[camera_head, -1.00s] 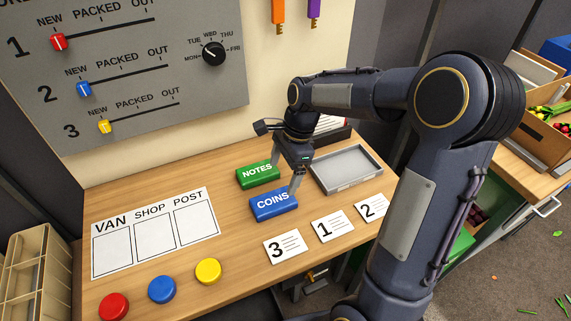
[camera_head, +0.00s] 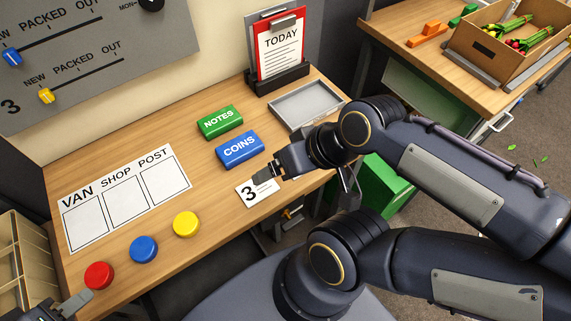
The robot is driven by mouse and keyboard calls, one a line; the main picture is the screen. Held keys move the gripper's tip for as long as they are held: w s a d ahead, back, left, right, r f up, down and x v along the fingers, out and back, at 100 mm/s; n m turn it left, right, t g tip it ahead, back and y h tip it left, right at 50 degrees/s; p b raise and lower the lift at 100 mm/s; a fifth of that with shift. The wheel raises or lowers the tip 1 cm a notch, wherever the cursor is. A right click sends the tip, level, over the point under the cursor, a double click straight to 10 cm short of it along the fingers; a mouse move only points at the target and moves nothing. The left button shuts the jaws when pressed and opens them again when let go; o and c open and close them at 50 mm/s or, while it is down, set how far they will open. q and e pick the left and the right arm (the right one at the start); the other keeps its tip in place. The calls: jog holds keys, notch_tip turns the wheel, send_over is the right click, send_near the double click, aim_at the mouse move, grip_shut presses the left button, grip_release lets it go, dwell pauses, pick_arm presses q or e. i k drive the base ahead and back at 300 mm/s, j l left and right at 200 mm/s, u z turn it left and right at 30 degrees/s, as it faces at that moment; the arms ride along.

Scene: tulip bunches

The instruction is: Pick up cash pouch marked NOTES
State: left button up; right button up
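The green pouch marked NOTES (camera_head: 220,122) lies flat on the wooden table, behind the blue COINS pouch (camera_head: 240,151). Nothing touches the NOTES pouch. My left gripper (camera_head: 76,303) only partly shows at the bottom left corner, beside the red button and far from the pouches; its opening cannot be made out. My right arm reaches in from the right. Its wrist is in front and to the right of the pouches, with a dark block near the card marked 3 (camera_head: 253,193).
A grey tray (camera_head: 306,106) lies right of the pouches, below a TODAY clipboard (camera_head: 281,52) in a holder. Red (camera_head: 99,275), blue (camera_head: 144,249) and yellow (camera_head: 186,223) buttons line the front, near the VAN/SHOP/POST sheet (camera_head: 126,197). A tulip box (camera_head: 487,40) stands at right.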

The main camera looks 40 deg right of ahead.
aim_at(220, 123)
jog(key=k+l+u, duration=0.1)
jog(key=l+u, duration=0.2)
jog(key=k+l+u, duration=0.1)
jog(key=l+u, duration=0.25)
jog(key=k+l+u, duration=0.1)
jog(key=u, duration=0.2)
jog(key=l, duration=0.1)
